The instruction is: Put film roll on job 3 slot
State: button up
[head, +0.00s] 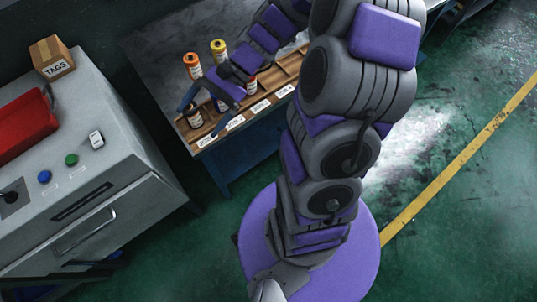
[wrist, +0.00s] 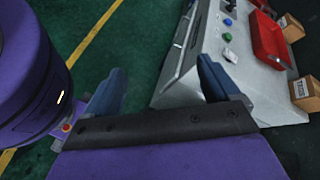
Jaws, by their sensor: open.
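The wooden rack (head: 287,72) stands on a blue-legged table, with paper job labels along its front edge. The label third from the left, apparently job 3 (head: 260,106), is too small to read surely. A dark film roll (head: 194,115) stands at the rack's left front. An orange-capped roll (head: 192,62) and a yellow-capped roll (head: 219,48) stand at the back.
A grey cabinet (head: 135,200) with buttons and a handle stands left of the table. On it are a red tray (head: 25,125) and a cardboard TAGS box (head: 52,58). Green floor with a yellow line (head: 460,158) is open at right.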

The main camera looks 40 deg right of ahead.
jog(key=s+a+r+n+g+h, duration=0.2)
jog(key=s+n+h, duration=0.45)
jog(key=s, duration=0.55)
jog(key=s+d+r+n+t+h, duration=0.2)
jog(key=s+d+n+h, duration=0.1)
jog(key=s+d+h, duration=0.3)
jog(key=shift+s+d, duration=0.45)
jog(key=shift+s, duration=0.35)
